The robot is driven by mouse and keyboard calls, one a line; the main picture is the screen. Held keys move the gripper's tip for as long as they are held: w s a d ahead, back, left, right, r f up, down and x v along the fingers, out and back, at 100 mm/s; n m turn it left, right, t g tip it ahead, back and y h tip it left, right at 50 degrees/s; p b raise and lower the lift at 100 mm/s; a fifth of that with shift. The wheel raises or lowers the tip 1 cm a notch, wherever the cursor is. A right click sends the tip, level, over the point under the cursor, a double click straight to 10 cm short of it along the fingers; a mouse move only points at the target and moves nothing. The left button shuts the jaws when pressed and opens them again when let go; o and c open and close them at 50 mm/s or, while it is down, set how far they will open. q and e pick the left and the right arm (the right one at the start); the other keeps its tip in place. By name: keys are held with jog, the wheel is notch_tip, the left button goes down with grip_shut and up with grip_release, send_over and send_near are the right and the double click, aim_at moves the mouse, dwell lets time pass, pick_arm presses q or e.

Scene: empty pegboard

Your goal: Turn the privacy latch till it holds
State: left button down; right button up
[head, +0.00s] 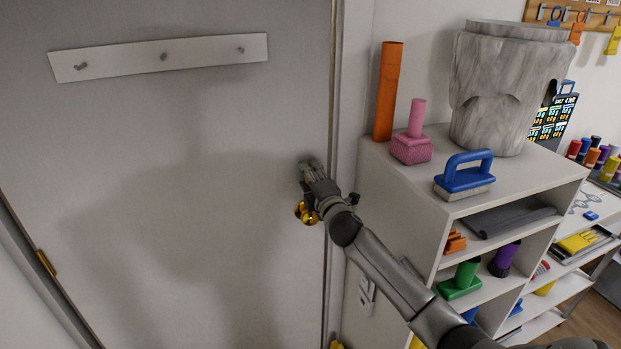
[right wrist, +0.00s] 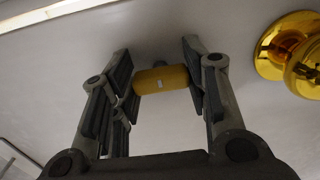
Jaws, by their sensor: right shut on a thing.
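The privacy latch (right wrist: 162,80) is a small yellow turn piece with a pale mark, on the grey door (head: 160,180). My right gripper (head: 311,168) is at the door's right edge, just above the gold door knob (head: 304,213). In the right wrist view its fingers (right wrist: 158,66) are on either side of the latch and shut on it. The gripper hides the latch in the head view. The knob also shows at the right in the right wrist view (right wrist: 290,55). My left gripper is not in view.
A white hook board (head: 160,57) is on the upper door. Right of the door frame, a shelf unit (head: 395,195) holds an orange tube (head: 388,92), a pink stamp-like tool (head: 412,140), a blue-handled block (head: 464,176) and a grey stone-like piece (head: 508,85).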

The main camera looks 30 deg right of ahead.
jog(key=shift+m, duration=0.3)
jog(key=o, duration=1)
jog(key=shift+o, duration=0.2)
jog(key=v, duration=1.2)
jog(key=shift+f, duration=0.1)
